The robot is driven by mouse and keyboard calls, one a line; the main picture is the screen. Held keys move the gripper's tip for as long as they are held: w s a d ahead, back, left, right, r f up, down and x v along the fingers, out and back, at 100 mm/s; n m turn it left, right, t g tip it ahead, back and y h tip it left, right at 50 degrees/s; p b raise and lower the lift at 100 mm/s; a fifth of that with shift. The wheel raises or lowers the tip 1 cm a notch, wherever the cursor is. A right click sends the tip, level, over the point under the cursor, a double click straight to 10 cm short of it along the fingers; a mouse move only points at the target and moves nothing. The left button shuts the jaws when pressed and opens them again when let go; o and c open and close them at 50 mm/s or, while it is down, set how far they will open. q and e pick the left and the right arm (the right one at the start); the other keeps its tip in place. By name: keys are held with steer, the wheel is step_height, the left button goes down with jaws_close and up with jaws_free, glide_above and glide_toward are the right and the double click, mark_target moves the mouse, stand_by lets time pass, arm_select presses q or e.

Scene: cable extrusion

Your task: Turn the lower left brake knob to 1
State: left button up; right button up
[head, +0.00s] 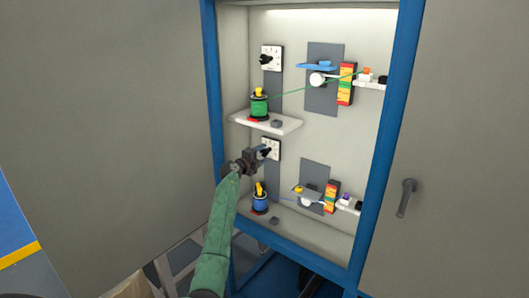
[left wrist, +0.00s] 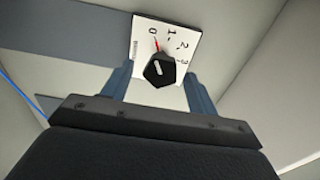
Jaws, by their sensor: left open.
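The lower left brake knob is a black knob (left wrist: 160,70) on a white dial plate (left wrist: 190,27) marked 0, 1, 2, 3 in the left wrist view. Its red mark points at about 0. The same plate (head: 275,148) shows in the head view, with the knob mostly hidden by my gripper. My left gripper (head: 265,153) is open in front of the plate. In the left wrist view its two blue-grey fingers (left wrist: 158,85) stand apart, left and right of the knob's lower part. I cannot tell whether they touch it. My right gripper is not in view.
An upper knob (head: 265,59) sits higher on the cabinet's back wall. A shelf (head: 285,127) with a green spool (head: 259,106) lies just above my gripper, and a blue spool (head: 260,202) stands below. The blue cabinet frame (head: 387,130) and open doors border the opening.

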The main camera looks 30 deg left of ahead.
arm_select(q)
steer(key=shift+w+d, duration=0.1)
steer(key=shift+w, duration=1.2)
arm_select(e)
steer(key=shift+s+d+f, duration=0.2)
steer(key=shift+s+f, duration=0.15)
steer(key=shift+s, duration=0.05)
arm_select(q)
steer(key=c, duration=0.9)
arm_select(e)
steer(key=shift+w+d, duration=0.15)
arm_select(q)
steer(key=shift+m, duration=0.3)
